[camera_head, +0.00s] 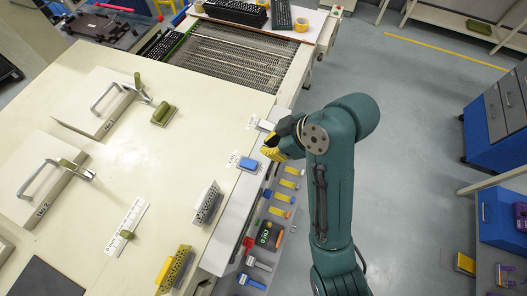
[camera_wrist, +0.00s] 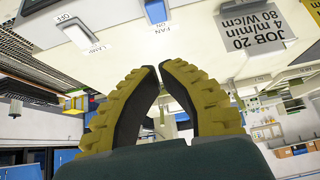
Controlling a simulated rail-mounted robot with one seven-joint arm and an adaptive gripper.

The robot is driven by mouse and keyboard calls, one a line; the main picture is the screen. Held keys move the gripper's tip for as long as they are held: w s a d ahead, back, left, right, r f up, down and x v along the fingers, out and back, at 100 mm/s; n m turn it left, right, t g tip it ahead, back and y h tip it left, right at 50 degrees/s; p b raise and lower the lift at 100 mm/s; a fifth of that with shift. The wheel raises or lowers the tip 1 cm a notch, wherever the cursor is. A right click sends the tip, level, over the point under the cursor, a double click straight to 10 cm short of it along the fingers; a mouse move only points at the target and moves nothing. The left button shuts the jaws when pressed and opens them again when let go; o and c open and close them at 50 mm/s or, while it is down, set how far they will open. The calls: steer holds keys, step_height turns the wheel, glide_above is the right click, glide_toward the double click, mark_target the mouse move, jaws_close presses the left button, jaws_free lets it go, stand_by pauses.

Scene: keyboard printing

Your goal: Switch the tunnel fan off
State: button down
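The tunnel fan switch is a blue rocker (camera_head: 249,163) on the machine's pale side ledge, with a small white label beside it. In the wrist view the blue rocker (camera_wrist: 155,10) shows at the top edge, and its label (camera_wrist: 165,29) reads FAN ON. My gripper (camera_head: 272,152) has yellow ribbed fingers and hangs just right of the blue rocker, apart from it. In the wrist view my gripper (camera_wrist: 160,66) has its fingertips nearly together with nothing between them.
A mesh conveyor (camera_head: 235,60) lies at the back. Open floor is to the right.

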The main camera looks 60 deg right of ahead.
steer(key=shift+r, duration=0.1)
steer(key=shift+w, duration=0.1)
steer(key=b, duration=0.3)
glide_above(247, 161)
steer(key=s, duration=0.2)
step_height(247, 161, down, 8)
steer(key=shift+w+d+r, duration=0.1)
steer(key=shift+r, duration=0.15)
step_height(247, 161, down, 4)
steer(key=shift+r+p, duration=0.1)
steer(key=shift+p, duration=0.5)
steer(key=shift+d+f, duration=0.1)
steer(key=shift+f, duration=0.35)
